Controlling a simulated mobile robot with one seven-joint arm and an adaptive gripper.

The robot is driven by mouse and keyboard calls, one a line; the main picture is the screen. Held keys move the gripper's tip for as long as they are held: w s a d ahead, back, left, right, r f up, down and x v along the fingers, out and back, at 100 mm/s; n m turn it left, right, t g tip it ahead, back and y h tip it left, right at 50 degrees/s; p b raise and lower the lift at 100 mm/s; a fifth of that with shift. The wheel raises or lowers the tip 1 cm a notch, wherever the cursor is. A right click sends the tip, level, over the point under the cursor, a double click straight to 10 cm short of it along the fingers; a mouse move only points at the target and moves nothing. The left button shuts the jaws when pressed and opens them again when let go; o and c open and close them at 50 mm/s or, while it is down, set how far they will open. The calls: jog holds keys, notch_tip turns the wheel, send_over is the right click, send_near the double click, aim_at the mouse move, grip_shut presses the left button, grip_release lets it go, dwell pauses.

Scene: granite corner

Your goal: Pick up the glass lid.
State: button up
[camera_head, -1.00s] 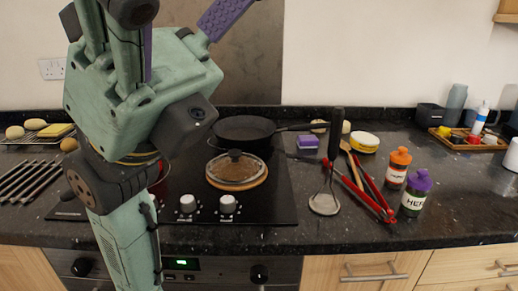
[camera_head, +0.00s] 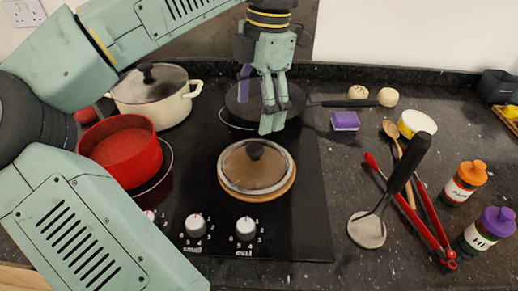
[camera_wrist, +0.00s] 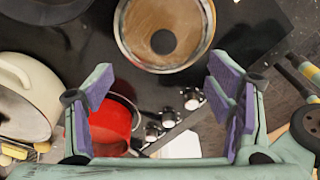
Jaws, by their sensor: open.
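The glass lid (camera_head: 240,172) is round with a pale rim and a dark knob (camera_head: 255,150). It lies on a round wooden board (camera_head: 268,197) on the black cooktop, in the middle of the head view. My gripper (camera_head: 268,125) points down behind the lid and above it, in front of the frying pan, apart from both. In the wrist view the lid (camera_wrist: 185,50) shows at the top centre, knob facing me, beyond the open, empty fingers (camera_wrist: 168,110) with their purple pads. Another glass lid (camera_head: 150,85) sits on the white pot.
A red pot (camera_head: 121,150) and the white pot (camera_head: 160,108) stand left of the lid. A dark frying pan (camera_head: 236,103) is behind. A masher (camera_head: 375,220), red tongs (camera_head: 425,215) and spice jars (camera_head: 484,233) lie or stand to the right. Cooktop right of the lid is clear.

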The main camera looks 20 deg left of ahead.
jog(key=b, duration=0.3)
send_over(255, 149)
jog(key=f, duration=0.4)
jog(key=shift+w+f, duration=0.25)
jog(key=shift+f, duration=0.05)
notch_tip(255, 149, down, 6)
jog(key=b, duration=0.4)
jog(key=shift+s+r, duration=0.15)
jog(key=shift+r, duration=0.15)
jog(key=shift+c, duration=0.3)
jog(key=c, duration=0.9)
jog(key=shift+s, duration=0.1)
grip_shut()
